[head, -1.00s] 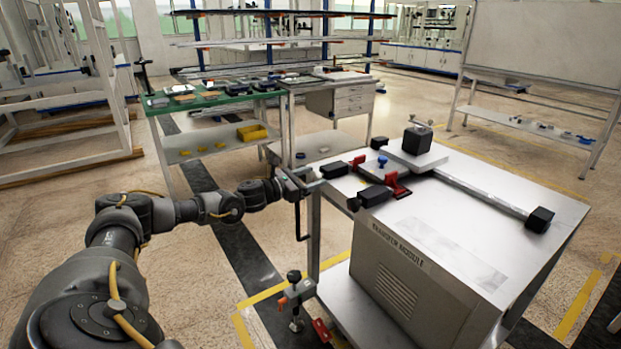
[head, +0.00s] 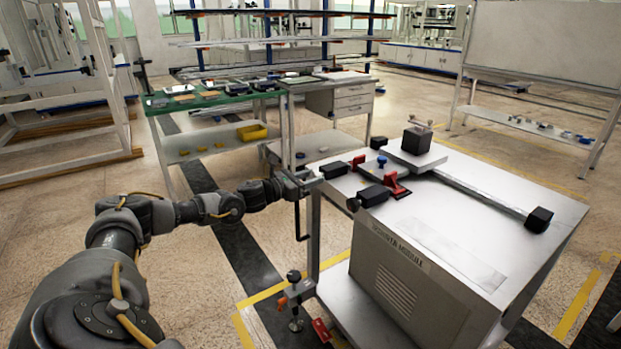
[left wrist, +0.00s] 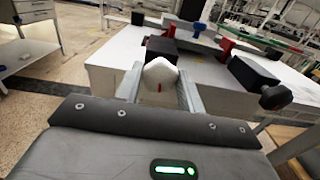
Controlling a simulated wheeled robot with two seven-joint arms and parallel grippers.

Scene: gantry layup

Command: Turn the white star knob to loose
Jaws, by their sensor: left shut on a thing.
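The white star knob (left wrist: 160,76) shows in the left wrist view as a pale rounded piece with a small red mark on its face. My left gripper (left wrist: 160,92) is shut on it, with one finger at each side. In the head view my left gripper (head: 303,181) is at the near left corner of the white-topped cart (head: 455,210). The knob itself is hard to make out there.
On the cart top are red clamps with black handles (head: 372,196), a blue knob (head: 382,161) and a black block (head: 417,139). A green-topped bench (head: 215,98) stands behind.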

